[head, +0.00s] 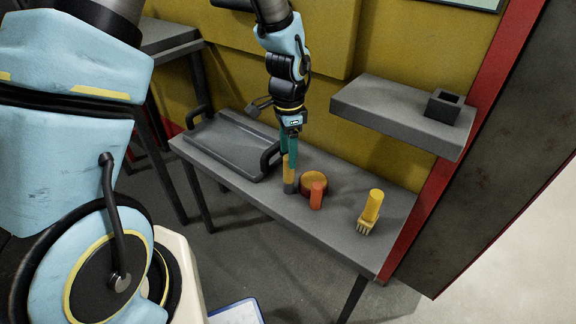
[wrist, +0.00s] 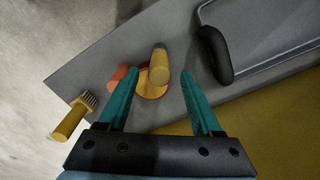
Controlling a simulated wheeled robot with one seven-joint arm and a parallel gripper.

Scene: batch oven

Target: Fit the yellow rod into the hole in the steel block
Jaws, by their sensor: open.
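The yellow rod (head: 290,172), with a grey lower end, stands upright on the grey bench. In the wrist view the rod (wrist: 159,63) shows between the tips of my two teal fingers, with gaps on both sides. My gripper (head: 290,156) points down at the rod's upper end and is open; it also shows open and empty in the wrist view (wrist: 160,73). The dark steel block (head: 446,106) with a square opening in its top sits on the grey wall shelf at the right. The depth of the hole is hidden.
An orange round piece (head: 313,180) and an orange-red upright piece (head: 317,196) stand close right of the rod. A yellow-handled brush (head: 371,207) is farther right. A grey tray (head: 228,146) with black handles lies left. The shelf (head: 390,105) overhangs the back right.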

